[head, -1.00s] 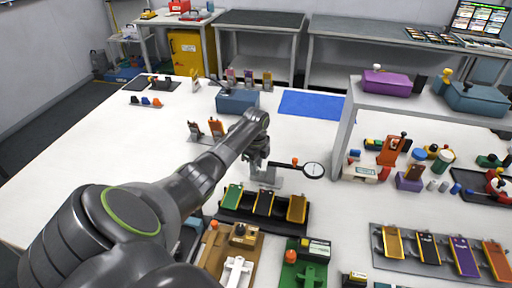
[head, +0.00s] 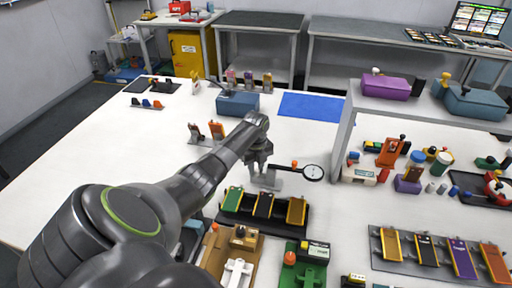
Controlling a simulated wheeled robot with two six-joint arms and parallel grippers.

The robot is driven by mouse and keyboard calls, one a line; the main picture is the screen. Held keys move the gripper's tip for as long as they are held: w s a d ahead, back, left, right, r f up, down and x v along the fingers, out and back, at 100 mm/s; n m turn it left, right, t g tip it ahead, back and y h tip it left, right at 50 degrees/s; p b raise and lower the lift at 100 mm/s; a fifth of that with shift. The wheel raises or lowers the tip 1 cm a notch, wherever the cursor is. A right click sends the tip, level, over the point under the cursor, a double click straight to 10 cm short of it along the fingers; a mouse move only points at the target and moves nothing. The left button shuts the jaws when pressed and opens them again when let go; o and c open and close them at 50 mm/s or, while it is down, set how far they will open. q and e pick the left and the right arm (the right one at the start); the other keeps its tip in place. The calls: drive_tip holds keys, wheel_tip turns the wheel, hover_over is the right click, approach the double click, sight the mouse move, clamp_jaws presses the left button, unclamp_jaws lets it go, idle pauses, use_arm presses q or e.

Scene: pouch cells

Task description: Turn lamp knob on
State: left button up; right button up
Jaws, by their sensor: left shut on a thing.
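A magnifier lamp stands on the white table in the middle of the head view, with a round dark-rimmed lens (head: 313,173) on a thin arm and a grey base (head: 270,183). A small orange piece (head: 295,163) sits on the lamp's arm. My left gripper (head: 257,171) points down at the left end of the lamp's base. It is shut on a small part there, which seems to be the lamp knob; the fingers hide it. My right gripper is not in view.
A black rack (head: 262,222) with several coloured pouch cells stands just in front of the lamp. A blue box (head: 237,104) and a blue mat (head: 311,106) lie behind. A raised shelf (head: 420,108) stands to the right. The table's left side is mostly clear.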

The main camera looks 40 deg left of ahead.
sight(256, 170)
use_arm(q)
drive_tip(key=o, duration=1)
drive_tip(key=shift+r+p, duration=0.5)
drive_tip(key=shift+r, duration=8.25)
